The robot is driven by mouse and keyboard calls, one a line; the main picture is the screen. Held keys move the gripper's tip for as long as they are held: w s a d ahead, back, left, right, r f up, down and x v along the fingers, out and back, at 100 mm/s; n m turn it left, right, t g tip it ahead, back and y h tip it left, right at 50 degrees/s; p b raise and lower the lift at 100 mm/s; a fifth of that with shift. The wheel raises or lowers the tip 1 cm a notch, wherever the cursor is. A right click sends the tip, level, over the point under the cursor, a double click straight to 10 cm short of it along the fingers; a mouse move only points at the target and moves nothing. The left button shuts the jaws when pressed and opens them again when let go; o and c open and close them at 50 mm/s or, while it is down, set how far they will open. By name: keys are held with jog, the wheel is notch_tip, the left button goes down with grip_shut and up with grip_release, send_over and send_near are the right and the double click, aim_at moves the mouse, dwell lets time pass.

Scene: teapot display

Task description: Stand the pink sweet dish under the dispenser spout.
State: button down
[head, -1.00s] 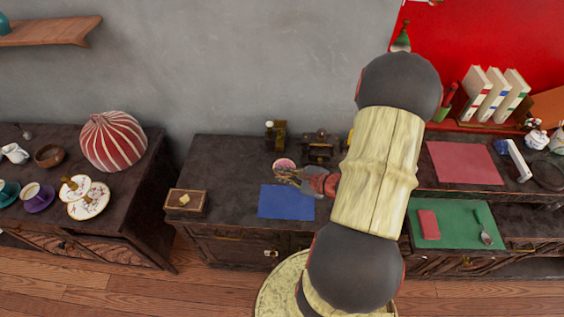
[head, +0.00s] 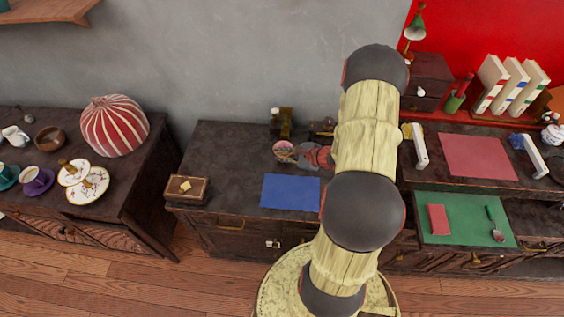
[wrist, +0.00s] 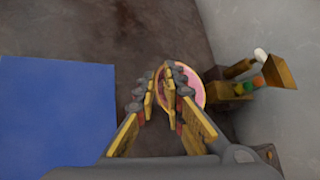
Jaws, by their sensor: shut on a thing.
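The pink sweet dish (head: 283,146) is small and round with a pale rim. It is at the back of the middle dark cabinet, in front of the dispenser (head: 281,120). In the wrist view the dish (wrist: 187,86) is between my fingers, which hide part of it. My gripper (wrist: 167,80) is shut on it. In the wrist view the dispenser (wrist: 250,83) stands just right of the dish, with a white knob and coloured pieces. The dish appears beside it; I cannot tell whether it is under the spout or touching the cabinet top.
A blue mat (head: 290,191) lies in front of the dish. A small wooden box (head: 187,190) sits at the cabinet's left end. Another brown object (head: 322,128) stands right of the dispenser, partly hidden by my arm. The grey wall (head: 240,60) is close behind.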

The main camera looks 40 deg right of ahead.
aim_at(282, 165)
jog(key=shift+w+d+f, duration=0.2)
jog(key=shift+w+f, duration=0.05)
jog(key=shift+f, duration=0.2)
jog(key=shift+w+d+f+b, duration=0.15)
jog(key=shift+f+b, duration=0.65)
jog(key=shift+f, duration=0.9)
jog(key=shift+f, duration=0.15)
jog(key=c, duration=1.9)
grip_release()
